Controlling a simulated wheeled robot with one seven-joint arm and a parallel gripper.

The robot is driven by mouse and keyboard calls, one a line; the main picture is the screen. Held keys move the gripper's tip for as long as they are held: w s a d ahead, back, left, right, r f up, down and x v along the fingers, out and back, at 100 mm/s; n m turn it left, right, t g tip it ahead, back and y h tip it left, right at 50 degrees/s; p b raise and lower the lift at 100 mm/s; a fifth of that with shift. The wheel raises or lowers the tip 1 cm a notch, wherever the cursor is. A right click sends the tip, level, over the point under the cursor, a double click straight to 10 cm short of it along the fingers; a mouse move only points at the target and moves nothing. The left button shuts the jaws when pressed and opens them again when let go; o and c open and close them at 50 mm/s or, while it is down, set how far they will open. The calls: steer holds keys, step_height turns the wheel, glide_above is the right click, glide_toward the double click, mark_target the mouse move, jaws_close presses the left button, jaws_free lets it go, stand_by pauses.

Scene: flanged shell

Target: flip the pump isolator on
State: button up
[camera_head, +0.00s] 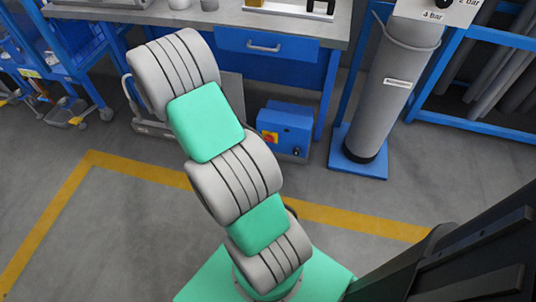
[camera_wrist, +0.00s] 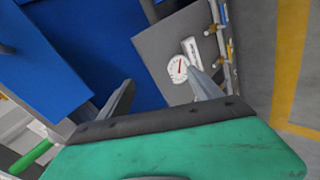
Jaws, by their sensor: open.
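A blue box (camera_head: 285,130) stands on the floor below the bench in the head view. Beyond the fingers is a grey panel (camera_wrist: 155,60) with a round white dial (camera_wrist: 178,68) and a white label (camera_wrist: 191,50). My gripper is not visible in the head view.
A workbench with a blue drawer (camera_head: 267,44) stands behind the blue box. A grey cylinder (camera_head: 382,95) on a blue base stands to its right. A yellow floor line (camera_head: 345,219) crosses in front. Pipe fittings (camera_wrist: 222,35) run beside the grey panel.

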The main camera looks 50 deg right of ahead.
steer(key=s+d+f+n+h+b, duration=0.1)
steer(key=d+f+n+h+b, duration=0.15)
steer(key=d+f, duration=0.45)
steer(key=d+f+n+h+b, duration=0.1)
steer(key=d+f+b, duration=0.25)
steer(key=f, duration=0.75)
steer(key=n+t+h+b, duration=0.2)
steer(key=n+h+b, duration=0.2)
steer(key=n+b, duration=0.75)
glide_toward(269, 139)
steer(key=d, duration=0.1)
steer(key=b+x, duration=0.3)
steer(key=x, duration=0.4)
steer(key=shift+w+d+f, duration=0.3)
steer(key=shift+f, duration=0.1)
steer(key=shift+c, duration=0.4)
steer(key=c, duration=1.2)
steer(key=shift+a, duration=0.2)
steer(key=shift+c, duration=0.5)
steer(key=shift+d, duration=0.1)
